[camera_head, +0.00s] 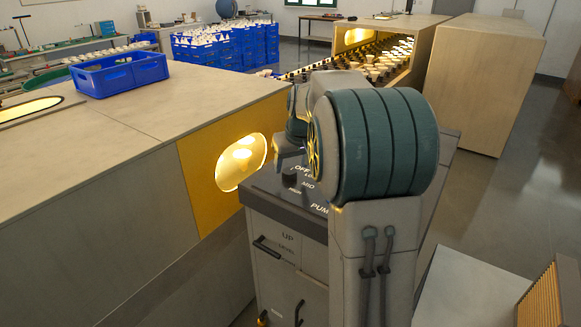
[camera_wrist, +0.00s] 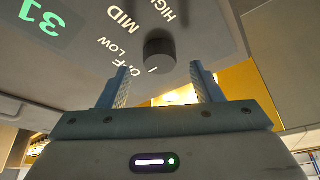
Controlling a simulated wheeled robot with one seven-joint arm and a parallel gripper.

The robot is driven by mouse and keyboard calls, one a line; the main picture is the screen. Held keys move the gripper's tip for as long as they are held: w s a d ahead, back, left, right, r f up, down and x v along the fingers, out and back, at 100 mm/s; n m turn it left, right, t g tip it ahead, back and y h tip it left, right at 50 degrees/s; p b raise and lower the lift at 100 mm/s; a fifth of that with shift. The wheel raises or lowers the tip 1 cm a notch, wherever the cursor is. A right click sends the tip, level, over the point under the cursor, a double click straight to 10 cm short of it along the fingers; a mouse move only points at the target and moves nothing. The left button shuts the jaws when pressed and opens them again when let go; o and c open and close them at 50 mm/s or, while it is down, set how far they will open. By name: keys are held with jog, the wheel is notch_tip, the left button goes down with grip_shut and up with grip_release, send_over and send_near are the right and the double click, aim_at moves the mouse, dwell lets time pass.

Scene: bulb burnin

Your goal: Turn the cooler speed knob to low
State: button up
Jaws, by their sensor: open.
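The cooler speed knob (camera_wrist: 160,53) is a short dark cylinder on a grey panel, with white OFF, LOW, MID and HIGH lettering beside it in the wrist view. A small white mark shows near its base by OFF; I cannot tell for sure which setting it points to. My gripper (camera_wrist: 159,69) is open, one finger on each side of the knob's line, with the knob just beyond the fingertips and apart from them. In the head view the knob (camera_head: 289,181) sits on the cabinet top, and my gripper is just above it, partly hidden by my arm.
A green display (camera_wrist: 41,17) reads 31 on the panel. The cabinet (camera_head: 285,262) stands against a yellow panel (camera_head: 206,145) with a lit window. A blue crate (camera_head: 120,73) rests on the long bench top at left. Open floor lies at right.

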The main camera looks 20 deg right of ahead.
aim_at(289, 171)
jog(key=shift+x, duration=1.5)
jog(key=shift+c, duration=0.3)
jog(key=c, duration=0.9)
jog(key=shift+m, duration=0.4)
jog(key=m+h, duration=0.1)
jog(key=m, duration=0.2)
jog(key=shift+w+a+m+h, duration=0.1)
jog(key=shift+a+m+h, duration=0.1)
jog(key=shift+m+h, duration=0.15)
jog(key=shift+m+g+h+b, duration=0.5)
jog(key=shift+m+h, duration=0.25)
jog(key=shift+m, duration=1.4)
jog(key=shift+w, duration=0.1)
